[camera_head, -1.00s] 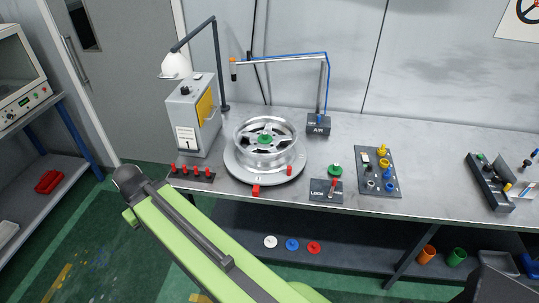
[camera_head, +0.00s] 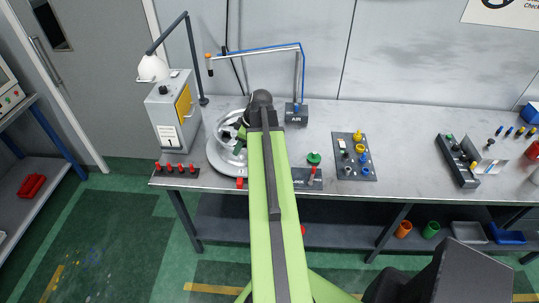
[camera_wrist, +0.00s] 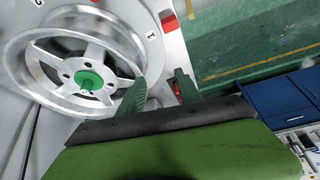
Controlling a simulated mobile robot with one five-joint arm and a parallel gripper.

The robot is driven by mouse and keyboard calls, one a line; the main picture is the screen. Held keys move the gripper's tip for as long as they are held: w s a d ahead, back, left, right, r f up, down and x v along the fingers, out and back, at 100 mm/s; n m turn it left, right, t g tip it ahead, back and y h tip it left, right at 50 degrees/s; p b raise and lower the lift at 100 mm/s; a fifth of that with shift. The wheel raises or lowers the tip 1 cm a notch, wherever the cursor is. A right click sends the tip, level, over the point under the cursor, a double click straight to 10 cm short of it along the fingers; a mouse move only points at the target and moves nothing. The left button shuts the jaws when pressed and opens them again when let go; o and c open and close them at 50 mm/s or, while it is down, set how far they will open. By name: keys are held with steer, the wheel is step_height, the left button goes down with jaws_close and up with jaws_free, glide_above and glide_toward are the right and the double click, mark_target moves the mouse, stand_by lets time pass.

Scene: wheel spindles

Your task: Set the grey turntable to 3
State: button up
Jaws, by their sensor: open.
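The grey turntable (camera_head: 215,161) lies on the bench, partly hidden by my arm in the head view. A silver spoked wheel (camera_wrist: 62,48) with a green hub cap (camera_wrist: 89,81) sits on it. In the wrist view the turntable's pale rim (camera_wrist: 143,18) shows a "1" close to a red block (camera_wrist: 169,21); another mark farther left is hard to read. My gripper (camera_wrist: 160,92) is open at the wheel's side, with green fingers apart. A small red piece shows by the right finger; I cannot tell whether they touch.
A grey box with a yellow panel (camera_head: 183,103) and a lamp stand left of the turntable. Red pegs (camera_head: 176,169) line the front edge. The AIR stand (camera_head: 296,114) is behind. A lock lever (camera_head: 312,175) and a knob board (camera_head: 354,157) are to the right.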

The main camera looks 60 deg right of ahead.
steer(key=s+d+r+m+h+p, duration=0.1)
steer(key=s+d+r+m, duration=0.15)
steer(key=s+d, duration=0.95)
steer(key=shift+m, duration=0.45)
steer(key=b+x, duration=1)
steer(key=x, duration=0.1)
steer(key=s+b+x, duration=0.1)
steer(key=b+x, duration=0.5)
steer(key=shift+a+f, duration=0.2)
steer(key=shift+f, duration=0.15)
jaws_close()
